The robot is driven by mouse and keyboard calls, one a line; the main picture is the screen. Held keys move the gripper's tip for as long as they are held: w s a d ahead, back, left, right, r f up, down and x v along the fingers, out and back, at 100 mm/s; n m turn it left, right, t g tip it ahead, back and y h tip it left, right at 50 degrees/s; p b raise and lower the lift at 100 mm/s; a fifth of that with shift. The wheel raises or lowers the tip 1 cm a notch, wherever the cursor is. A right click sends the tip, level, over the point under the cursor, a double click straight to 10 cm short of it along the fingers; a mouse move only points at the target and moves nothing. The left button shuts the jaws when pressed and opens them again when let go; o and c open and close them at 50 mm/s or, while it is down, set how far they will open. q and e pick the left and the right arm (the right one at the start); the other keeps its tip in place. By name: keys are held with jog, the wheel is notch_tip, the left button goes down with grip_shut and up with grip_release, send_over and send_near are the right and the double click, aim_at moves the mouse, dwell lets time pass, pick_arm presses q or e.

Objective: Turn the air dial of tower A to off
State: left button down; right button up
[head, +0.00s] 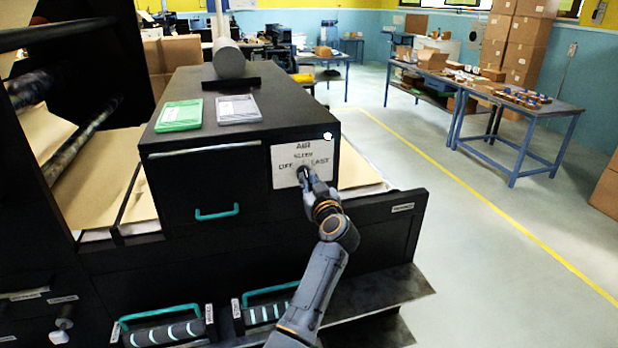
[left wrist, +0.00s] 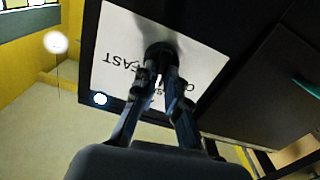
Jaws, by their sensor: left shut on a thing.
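The white air panel (head: 288,158) is on the front right of a black cabinet (head: 192,185). Its lettering shows OFF at left and FAST at right. My left gripper (head: 303,174) is at the panel's lower middle and hides the dial there. In the left wrist view the dark round dial (left wrist: 160,50) sits between the fingertips of my left gripper (left wrist: 161,78), which is shut on it. The panel (left wrist: 118,45) appears upside down there, and the fingers cover part of its lettering. The dial's pointer cannot be made out. My right gripper is not in view.
A green pad (head: 180,116) and a grey pad (head: 238,109) lie on the cabinet top. A teal handle (head: 217,213) sticks out left of the panel. Dark rollers with teal handles are below. Open floor (head: 450,260) lies to the right.

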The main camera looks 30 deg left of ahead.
pick_arm(q)
jog(key=shift+r+n+p, duration=0.15)
jog(key=shift+n+p, duration=1)
jog(key=shift+n, duration=0.05)
jog(key=shift+s+a+f+n+p, duration=0.1)
jog(key=shift+n+p, duration=0.35)
jog(key=shift+n, duration=0.95)
jog(key=shift+d+f+n+p, duration=0.1)
jog(key=shift+n+p, duration=0.3)
jog(key=shift+n, duration=1)
jog(key=shift+s+a+f+n+p, duration=0.1)
jog(key=shift+n+p, duration=0.35)
jog(key=shift+n, duration=0.95)
